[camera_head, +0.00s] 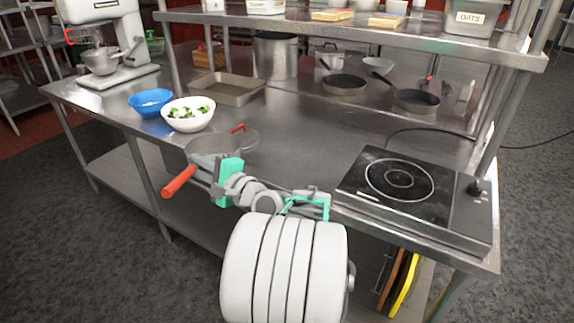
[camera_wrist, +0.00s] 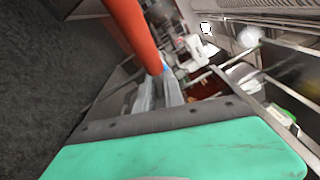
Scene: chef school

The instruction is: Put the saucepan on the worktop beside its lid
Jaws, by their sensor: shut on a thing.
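The saucepan (camera_head: 203,146) is grey with a red-orange handle (camera_head: 179,181). It is at the front edge of the worktop (camera_head: 300,140), its handle sticking out past the edge toward the front left. My gripper (camera_head: 207,172) is shut on the saucepan at its handle side. The handle also shows large in the wrist view (camera_wrist: 128,30). The lid (camera_head: 248,143), with a red grip (camera_head: 238,128), lies on the worktop just right of and behind the saucepan, partly hidden by it. I cannot tell whether the saucepan's base touches the worktop.
A white bowl of greens (camera_head: 188,116) and a blue bowl (camera_head: 150,102) stand behind the saucepan to the left. A baking tray (camera_head: 226,90) lies farther back. An induction hob (camera_head: 400,185) is at the right. The middle worktop is clear; a shelf (camera_head: 350,28) hangs above the back.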

